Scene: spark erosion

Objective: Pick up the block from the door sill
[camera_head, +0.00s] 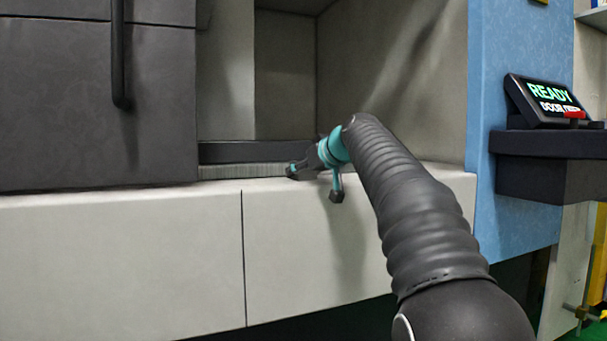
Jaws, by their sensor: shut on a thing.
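My gripper (314,183), with teal and dark parts, is at the front edge of the pale door sill (245,186), at the mouth of the open machine chamber. Its fingers point down and to the left, one over the sill and one in front of the sill's front face. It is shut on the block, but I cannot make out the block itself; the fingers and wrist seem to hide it. Whether the block still touches the sill cannot be told.
A dark door (95,110) with a vertical black handle (118,55) covers the left side of the opening. A blue panel (515,180) stands at right, with a screen (545,100) reading READY on a dark shelf (547,143). The sill left of my gripper looks clear.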

